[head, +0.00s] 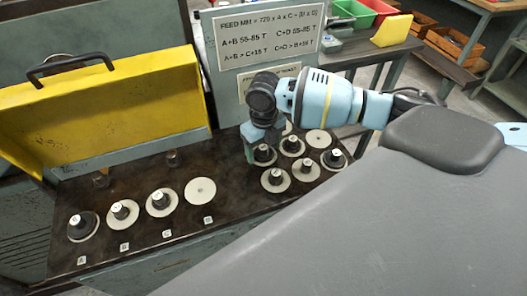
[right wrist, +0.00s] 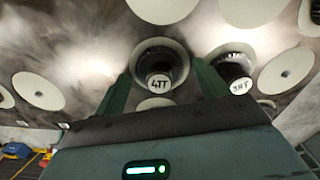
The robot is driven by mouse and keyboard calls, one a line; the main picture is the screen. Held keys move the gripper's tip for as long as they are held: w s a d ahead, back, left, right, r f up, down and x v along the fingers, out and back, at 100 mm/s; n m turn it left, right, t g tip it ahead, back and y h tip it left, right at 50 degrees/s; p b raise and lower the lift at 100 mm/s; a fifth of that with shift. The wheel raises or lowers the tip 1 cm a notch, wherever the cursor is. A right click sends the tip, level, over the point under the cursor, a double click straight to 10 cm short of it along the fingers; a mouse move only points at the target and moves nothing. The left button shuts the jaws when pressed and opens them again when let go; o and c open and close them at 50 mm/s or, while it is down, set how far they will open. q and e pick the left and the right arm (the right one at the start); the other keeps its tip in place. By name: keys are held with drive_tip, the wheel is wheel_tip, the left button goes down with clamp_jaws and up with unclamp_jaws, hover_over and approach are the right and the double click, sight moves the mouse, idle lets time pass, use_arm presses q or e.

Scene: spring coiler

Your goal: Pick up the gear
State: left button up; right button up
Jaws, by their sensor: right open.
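Several pale disc gears with dark hubs stand in a cluster at the right of the dark bench top. My right gripper (head: 256,147) is open over the back left of this cluster, at one dark-hubbed gear (head: 264,154). In the right wrist view, the gripper's two green fingers (right wrist: 162,76) stand on either side of a gear hub (right wrist: 160,60) whose label looks like "4TT". Whether they touch it, I cannot tell. Another hubbed gear (right wrist: 232,68) is close beside the right finger. My left gripper is not in view.
A sign board (head: 268,35) rises behind my right arm. Neighbouring gears (head: 292,146) leave little room around the gripper.

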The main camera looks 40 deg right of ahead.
sight(263, 149)
drive_tip(key=shift+c, duration=0.3)
drive_tip(key=c, duration=1.2)
drive_tip(key=shift+r, duration=0.2)
drive_tip(key=shift+r, duration=0.65)
drive_tip(key=shift+s+a+r, duration=0.1)
drive_tip(key=shift+r, duration=0.4)
drive_tip(key=shift+s+a+r, duration=0.1)
drive_tip(key=shift+r, duration=0.4)
drive_tip(key=s+a, duration=0.3)
drive_tip(key=s, duration=0.1)
drive_tip(key=s+a+r, duration=0.1)
drive_tip(key=s+a, duration=0.2)
drive_tip(key=s, duration=0.1)
drive_tip(key=s+a, duration=0.3)
drive_tip(key=s, duration=0.1)
drive_tip(key=shift+s+a+r, duration=0.1)
drive_tip(key=shift+a+r, duration=0.1)
drive_tip(key=shift+a, duration=0.05)
drive_tip(key=shift+r+p, duration=0.1)
drive_tip(key=shift+p, duration=0.2)
